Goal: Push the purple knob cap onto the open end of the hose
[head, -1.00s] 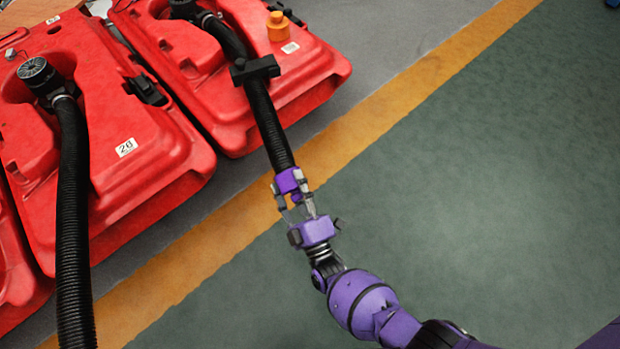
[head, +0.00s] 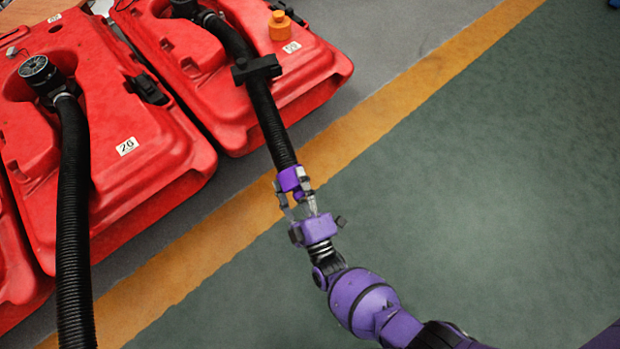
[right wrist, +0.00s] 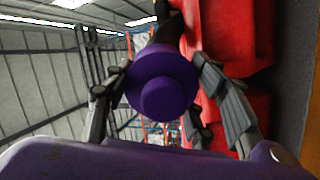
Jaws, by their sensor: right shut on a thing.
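The purple knob cap (head: 290,179) is at the lower open end of the black ribbed hose (head: 271,125). My right gripper (head: 298,190) is shut on the cap, one finger on each side. In the right wrist view the cap (right wrist: 162,84) shows its round flange and knob between the fingers, with the dark hose (right wrist: 168,28) straight behind it. The cap looks in line with the hose and touching its end; the cap hides the hose's rim, so I cannot tell how deep it sits. My left gripper is not in view.
The hose runs through a black clamp (head: 256,70) on a red tank (head: 300,75) with an orange cap (head: 280,26). Another red tank (head: 110,165) with its own black hose (head: 73,220) is at left. The green floor (head: 480,190) at right is clear.

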